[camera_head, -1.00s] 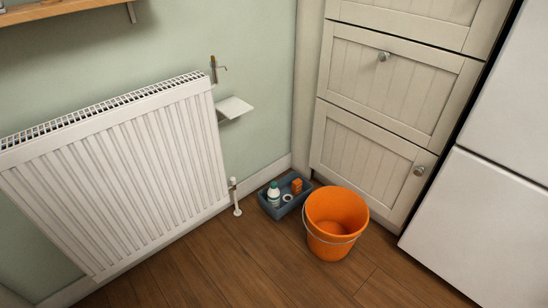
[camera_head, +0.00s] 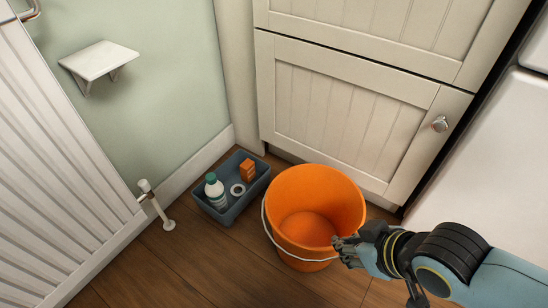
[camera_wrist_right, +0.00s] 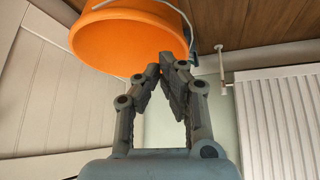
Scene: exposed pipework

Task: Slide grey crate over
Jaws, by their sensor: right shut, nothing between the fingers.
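The grey-blue crate (camera_head: 246,203) sits on the floor in the corner, left of the orange bucket and close to the baseboard. It holds a white bottle (camera_head: 215,190) with a teal cap, a white ring (camera_head: 238,189) and an orange block (camera_head: 248,170). My right gripper (camera_head: 341,244) is at the front right of the bucket, apart from the crate. Its fingertips come together in the right wrist view (camera_wrist_right: 162,68), shut and empty, with the bucket's side behind them. My left gripper is not in view.
The orange bucket (camera_head: 347,200), with a wire handle, stands between my right gripper and the crate. A radiator (camera_head: 50,170) and its valve pipe (camera_head: 157,205) are at left, a cabinet (camera_head: 340,110) behind. Wooden floor in front of the crate is clear.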

